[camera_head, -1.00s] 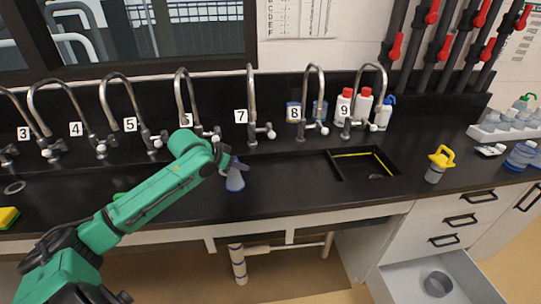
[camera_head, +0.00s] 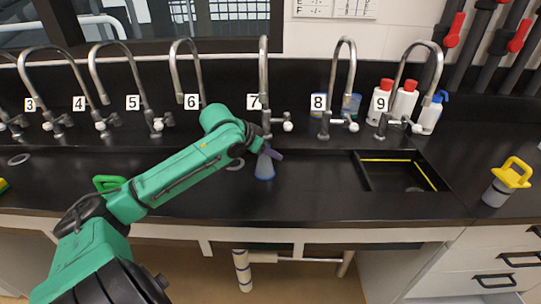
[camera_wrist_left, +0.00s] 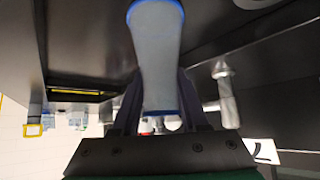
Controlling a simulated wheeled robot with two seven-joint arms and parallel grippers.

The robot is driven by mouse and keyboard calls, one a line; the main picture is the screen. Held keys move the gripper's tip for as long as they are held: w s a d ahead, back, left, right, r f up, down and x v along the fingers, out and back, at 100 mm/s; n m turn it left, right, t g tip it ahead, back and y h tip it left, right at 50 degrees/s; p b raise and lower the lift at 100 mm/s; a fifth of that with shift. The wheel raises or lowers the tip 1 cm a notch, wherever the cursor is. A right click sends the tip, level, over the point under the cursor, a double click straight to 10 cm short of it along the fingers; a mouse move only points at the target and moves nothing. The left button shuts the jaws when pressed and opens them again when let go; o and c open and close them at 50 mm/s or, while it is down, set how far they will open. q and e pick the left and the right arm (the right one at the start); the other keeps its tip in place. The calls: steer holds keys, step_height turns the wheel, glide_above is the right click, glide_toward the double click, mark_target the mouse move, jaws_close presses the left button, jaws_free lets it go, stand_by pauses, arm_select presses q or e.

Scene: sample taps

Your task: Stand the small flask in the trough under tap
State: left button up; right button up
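The small flask (camera_head: 265,168), grey-blue with a blue rim, is roughly upright in front of tap 7 (camera_head: 263,75). My left gripper (camera_head: 262,150) is shut on it; in the left wrist view the fingers (camera_wrist_left: 158,105) flank the flask (camera_wrist_left: 157,60), its blue-edged base toward the top. I cannot tell whether the flask touches the black surface. The trough is a dark strip along the taps, hard to separate from the black worktop (camera_head: 320,195). The "7" label also shows in the left wrist view (camera_wrist_left: 265,150). My right gripper is out of view.
A row of numbered taps lines the back, with tap 6 (camera_head: 187,72) and tap 8 (camera_head: 347,80) beside tap 7. A rectangular sink (camera_head: 375,182) is to the right. White bottles (camera_head: 403,104) stand behind tap 9. A yellow-topped container (camera_head: 497,192) stands far right.

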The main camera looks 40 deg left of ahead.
arm_select(q)
steer(key=shift+o, duration=0.9)
steer(key=shift+s, duration=0.1)
steer(key=shift+r, duration=0.1)
steer(key=v, duration=1.2)
steer(key=shift+r, duration=0.1)
